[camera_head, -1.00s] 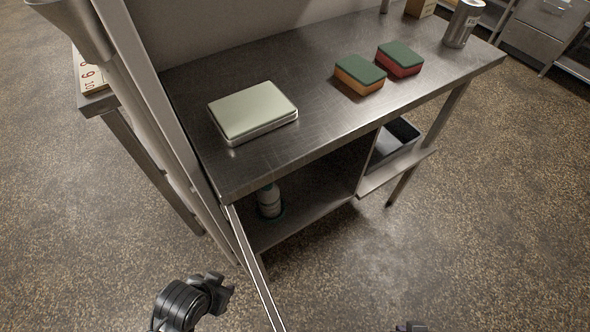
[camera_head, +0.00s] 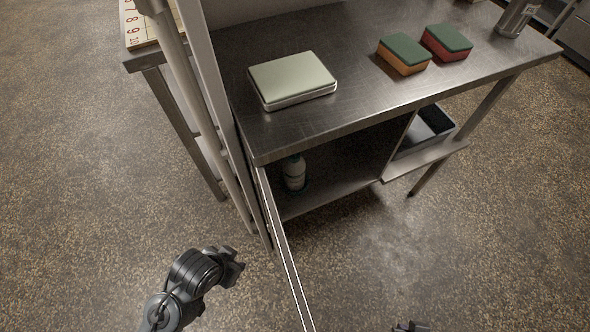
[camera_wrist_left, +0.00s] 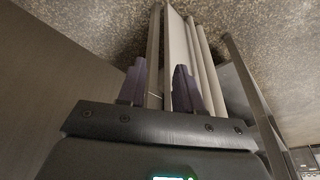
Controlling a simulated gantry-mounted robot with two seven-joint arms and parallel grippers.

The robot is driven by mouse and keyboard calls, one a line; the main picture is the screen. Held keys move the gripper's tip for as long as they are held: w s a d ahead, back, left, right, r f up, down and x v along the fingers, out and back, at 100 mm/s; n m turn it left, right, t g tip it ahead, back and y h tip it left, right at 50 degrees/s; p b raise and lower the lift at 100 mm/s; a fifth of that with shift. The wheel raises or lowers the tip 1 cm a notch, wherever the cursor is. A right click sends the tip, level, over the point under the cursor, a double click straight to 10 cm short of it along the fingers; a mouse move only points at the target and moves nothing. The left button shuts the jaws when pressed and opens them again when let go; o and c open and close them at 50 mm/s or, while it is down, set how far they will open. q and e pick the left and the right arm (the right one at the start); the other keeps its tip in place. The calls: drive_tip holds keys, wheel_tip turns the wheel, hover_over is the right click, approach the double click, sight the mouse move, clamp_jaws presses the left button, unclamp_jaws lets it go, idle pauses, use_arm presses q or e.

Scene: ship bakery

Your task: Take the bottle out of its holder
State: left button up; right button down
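A white bottle (camera_head: 294,172) stands upright on the low shelf under the steel table in the head view, near the shelf's left end. A dark ring shows around its base; I cannot tell whether this is the holder. The table edge and shade partly obscure the bottle. My left gripper (camera_head: 236,268) is below and left of it, on the left side of the open door, apart from the bottle. In the left wrist view its two fingers (camera_wrist_left: 160,80) are spread with nothing between them. My right gripper (camera_head: 410,327) barely shows at the bottom edge.
An open door (camera_head: 286,255) stands edge-on between my left gripper and the shelf front. The steel tabletop (camera_head: 350,105) holds a pale tin (camera_head: 292,80), two sponges (camera_head: 404,55) and a metal can (camera_head: 515,17). A dark bin (camera_head: 427,130) sits right of the bottle's compartment. The floor in front is clear.

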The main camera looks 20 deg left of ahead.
use_arm(q)
drive_tip(key=o, duration=0.5)
drive_tip(key=shift+w+d, duration=0.1)
drive_tip(key=shift+w, duration=0.05)
drive_tip(key=shift+c, duration=0.2)
drive_tip(key=o, duration=0.7)
drive_tip(key=shift+d, duration=0.1)
drive_tip(key=shift+c, duration=0.2)
